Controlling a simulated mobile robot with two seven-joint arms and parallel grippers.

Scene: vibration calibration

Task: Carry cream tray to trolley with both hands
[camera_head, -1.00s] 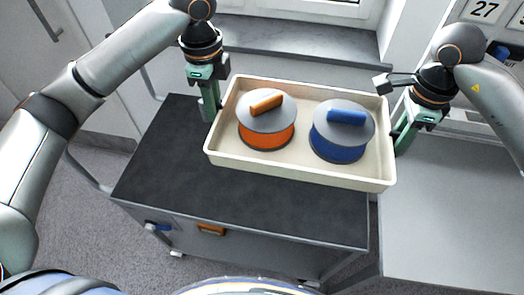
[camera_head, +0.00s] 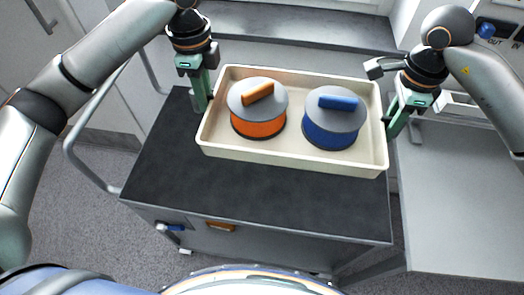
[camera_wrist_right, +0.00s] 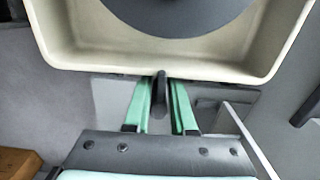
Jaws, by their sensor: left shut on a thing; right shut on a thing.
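The cream tray (camera_head: 290,159) is over the dark top of the trolley (camera_head: 255,197) in the head view. I cannot tell whether it touches the top. My left gripper (camera_head: 201,104) is shut on the tray's left end. My right gripper (camera_head: 394,124) is shut on its right end. In the right wrist view the green fingers of my right gripper (camera_wrist_right: 160,100) close on a dark handle below the tray's wall (camera_wrist_right: 165,66). The left grip is partly hidden by the gripper itself.
An orange pot (camera_head: 257,122) and a blue pot (camera_head: 331,132), both with grey lids, stand in the tray. A grey table (camera_head: 455,205) is to the right. The trolley has a push rail (camera_head: 84,170) on its left. The front of the trolley top is bare.

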